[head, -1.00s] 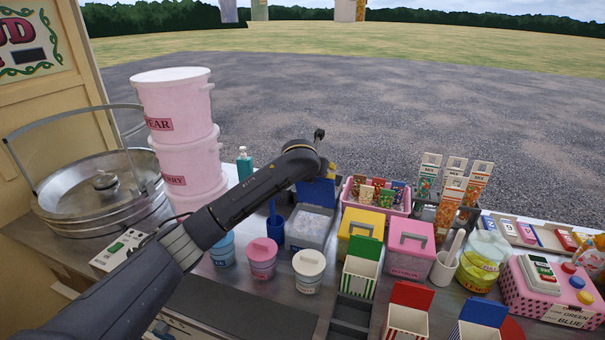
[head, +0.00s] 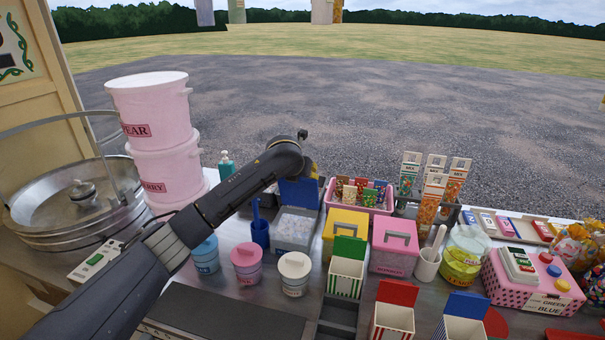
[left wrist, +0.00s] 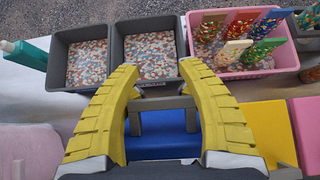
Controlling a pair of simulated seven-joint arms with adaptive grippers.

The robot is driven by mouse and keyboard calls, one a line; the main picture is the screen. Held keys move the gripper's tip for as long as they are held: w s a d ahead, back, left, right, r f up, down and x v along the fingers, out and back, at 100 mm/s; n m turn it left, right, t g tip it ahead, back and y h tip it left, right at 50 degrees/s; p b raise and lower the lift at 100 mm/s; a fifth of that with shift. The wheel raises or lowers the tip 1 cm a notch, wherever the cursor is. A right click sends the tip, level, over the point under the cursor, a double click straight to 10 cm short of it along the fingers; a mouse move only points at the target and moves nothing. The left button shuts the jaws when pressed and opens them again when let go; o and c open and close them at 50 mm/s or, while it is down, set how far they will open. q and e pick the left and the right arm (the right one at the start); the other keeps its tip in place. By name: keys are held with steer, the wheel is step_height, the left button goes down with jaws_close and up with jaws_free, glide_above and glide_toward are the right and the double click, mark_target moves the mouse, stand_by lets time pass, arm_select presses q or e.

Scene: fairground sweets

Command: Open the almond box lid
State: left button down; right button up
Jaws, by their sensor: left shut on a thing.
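A box (head: 290,247) with pale contents stands open left of the yellow box. I take it for the almond box, though I see no label on it. Its blue lid (head: 298,192) stands up at the far side; it also shows in the left wrist view (left wrist: 160,147). My left gripper (head: 313,168) is behind the lid's upper edge, partly hidden by my arm. In the left wrist view, the yellow fingers (left wrist: 159,82) are shut on the lid's grey handle (left wrist: 160,103). My right gripper is not in view.
A yellow box (head: 343,222) and a pink box (head: 394,262), both closed, stand to the right. Lidded tubs (head: 246,262) stand in front left. Stacked pink buckets (head: 160,150) stand left of my arm.

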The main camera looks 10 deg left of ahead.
arm_select(q)
steer(key=shift+w+r, duration=0.1)
steer(key=shift+r, duration=0.4)
steer(key=c, duration=1.1)
jaws_free()
steer(key=o, duration=0.7)
steer(key=shift+f, duration=0.3)
steer(key=v, duration=1.2)
